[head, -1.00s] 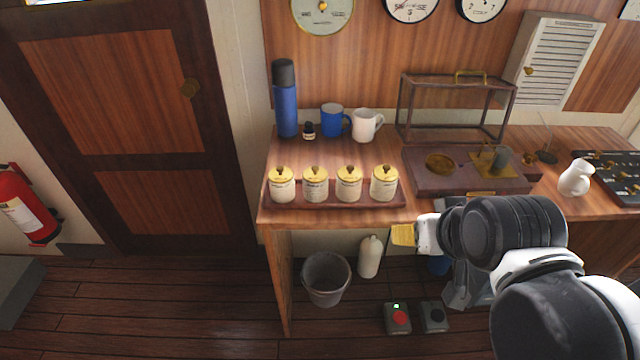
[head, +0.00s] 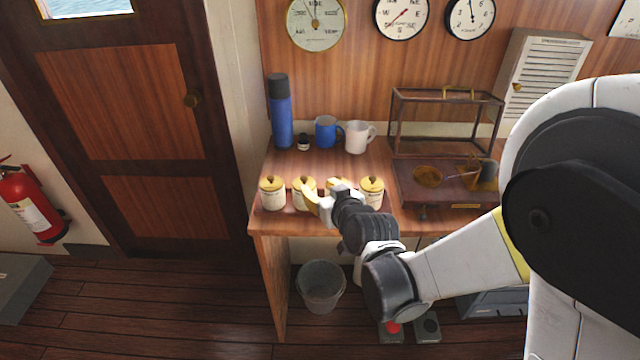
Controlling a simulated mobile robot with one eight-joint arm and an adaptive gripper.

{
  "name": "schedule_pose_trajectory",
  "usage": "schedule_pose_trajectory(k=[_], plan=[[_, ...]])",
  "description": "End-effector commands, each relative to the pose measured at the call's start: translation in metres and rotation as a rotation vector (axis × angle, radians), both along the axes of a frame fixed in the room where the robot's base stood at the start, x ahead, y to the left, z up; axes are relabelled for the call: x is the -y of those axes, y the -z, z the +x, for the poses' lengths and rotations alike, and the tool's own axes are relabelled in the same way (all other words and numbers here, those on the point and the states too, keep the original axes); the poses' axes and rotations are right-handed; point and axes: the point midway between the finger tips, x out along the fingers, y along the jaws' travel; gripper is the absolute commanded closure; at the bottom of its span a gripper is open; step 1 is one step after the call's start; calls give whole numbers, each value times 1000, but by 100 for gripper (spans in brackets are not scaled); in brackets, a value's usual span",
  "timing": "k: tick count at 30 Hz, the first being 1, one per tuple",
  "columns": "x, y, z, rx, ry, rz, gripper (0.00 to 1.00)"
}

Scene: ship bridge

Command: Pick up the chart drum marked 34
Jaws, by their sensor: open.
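Several white chart drums with yellow tops and dark knobs stand upright in a row in a low reddish tray on the desk. In the head view I see the leftmost drum (head: 272,195), the second drum (head: 302,192), the third drum (head: 337,184) and the rightmost drum (head: 371,192). Their labels are too small to read, so I cannot tell which is marked 34.
Behind the row stand a blue flask (head: 281,115), a small dark bottle (head: 303,142), a blue mug (head: 326,131) and a white mug (head: 357,138). A framed case (head: 445,122) and an instrument base (head: 440,193) stand to the right. A bucket (head: 321,287) is on the floor.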

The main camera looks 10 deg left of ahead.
Motion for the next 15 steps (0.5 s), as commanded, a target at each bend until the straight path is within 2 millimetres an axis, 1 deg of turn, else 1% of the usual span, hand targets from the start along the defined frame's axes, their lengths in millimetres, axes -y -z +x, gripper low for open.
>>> schedule_pose_trajectory(k=[7,15], plan=[[-21,17,30,-1,1,-1,57],[-38,26,47,-1,1,-2,57]])
